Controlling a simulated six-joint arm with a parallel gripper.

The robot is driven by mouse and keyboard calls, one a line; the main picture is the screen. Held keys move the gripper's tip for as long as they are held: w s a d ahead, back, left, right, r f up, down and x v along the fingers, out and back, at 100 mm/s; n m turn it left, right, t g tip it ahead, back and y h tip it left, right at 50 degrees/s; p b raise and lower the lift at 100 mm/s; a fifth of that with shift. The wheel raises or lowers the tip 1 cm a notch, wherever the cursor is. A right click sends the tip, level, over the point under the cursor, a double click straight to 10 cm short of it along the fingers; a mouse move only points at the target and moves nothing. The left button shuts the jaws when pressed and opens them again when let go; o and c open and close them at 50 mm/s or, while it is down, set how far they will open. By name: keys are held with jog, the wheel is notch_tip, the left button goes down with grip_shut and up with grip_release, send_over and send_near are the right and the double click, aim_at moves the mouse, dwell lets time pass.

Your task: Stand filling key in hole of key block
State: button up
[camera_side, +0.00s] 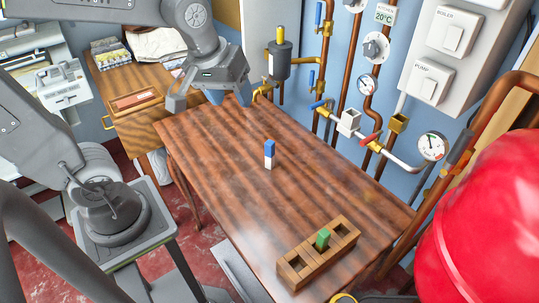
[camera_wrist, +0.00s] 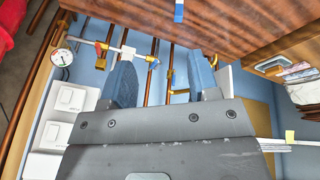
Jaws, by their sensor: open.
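The filling key is most likely the small upright piece (camera_side: 269,154), blue on top and white below, standing on the middle of the wooden table. Its blue part also shows at the top edge of the wrist view (camera_wrist: 179,11). The wooden key block (camera_side: 290,275) lies near the table's front right end, with square holes in a row. A green piece (camera_side: 323,239) stands in its middle hole; the end holes look empty. My gripper (camera_side: 229,98) is open and empty above the far end of the table, apart from the blue-and-white piece. Its blue fingers show in the wrist view (camera_wrist: 162,82).
The table top (camera_side: 215,150) is clear between the standing piece and the block. Pipes and valves (camera_side: 350,122) line the wall along the right side. A large red tank (camera_side: 490,220) stands at the right. A wooden cabinet (camera_side: 135,85) stands behind left.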

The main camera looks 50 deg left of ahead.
jog(key=w+a+f+n+g, duration=0.2)
jog(key=w+a+f+n, duration=0.25)
jog(key=w+n, duration=0.35)
jog(key=n+g, duration=0.2)
jog(key=n, duration=0.6)
send_near(268, 142)
notch_tip(268, 142, down, 7)
jog(key=shift+a+r, duration=0.1)
jog(key=shift+r, duration=0.1)
jog(key=shift+f, duration=2.85)
jog(key=shift+c, duration=0.3)
grip_shut()
jog(key=shift+r, duration=0.15)
